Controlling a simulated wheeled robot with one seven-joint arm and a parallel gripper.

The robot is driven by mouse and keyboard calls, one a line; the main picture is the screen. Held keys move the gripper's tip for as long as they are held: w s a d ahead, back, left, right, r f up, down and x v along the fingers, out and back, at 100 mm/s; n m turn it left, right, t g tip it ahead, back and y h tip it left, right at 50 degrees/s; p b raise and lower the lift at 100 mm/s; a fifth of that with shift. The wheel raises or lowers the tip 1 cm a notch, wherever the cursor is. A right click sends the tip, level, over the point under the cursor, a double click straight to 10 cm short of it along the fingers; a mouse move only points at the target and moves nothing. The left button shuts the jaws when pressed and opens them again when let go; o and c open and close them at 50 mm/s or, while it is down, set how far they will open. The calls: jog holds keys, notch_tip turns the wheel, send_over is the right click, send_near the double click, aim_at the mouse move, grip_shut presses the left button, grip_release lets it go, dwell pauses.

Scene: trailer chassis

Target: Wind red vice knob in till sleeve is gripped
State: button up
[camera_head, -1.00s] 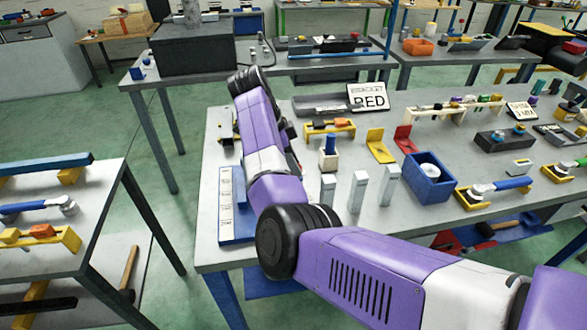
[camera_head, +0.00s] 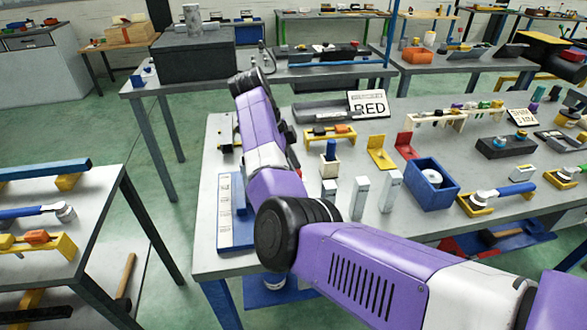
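I cannot make out the red vice knob or the sleeve it grips. My arm reaches over the left part of the workbench (camera_head: 385,222) and covers what lies behind it. The end of my arm is turned away behind its own purple links. Only small dark parts show beside the forearm, and I cannot make out the gripper's fingers. A white sign reading RED (camera_head: 369,104) stands at the back of this bench, beside a grey tray (camera_head: 318,112).
A blue box (camera_head: 432,183) holding a white roll, grey upright blocks (camera_head: 360,197), a yellow bracket (camera_head: 381,153) and a red bracket (camera_head: 405,146) stand right of my arm. A second bench (camera_head: 75,215) is at the left, with green floor between. A dark block (camera_head: 192,58) sits on the bench behind.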

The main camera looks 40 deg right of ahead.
jog(key=shift+o, duration=0.2)
jog(key=v, duration=0.7)
jog(key=shift+r+p, duration=0.35)
jog(key=shift+w+a, duration=0.1)
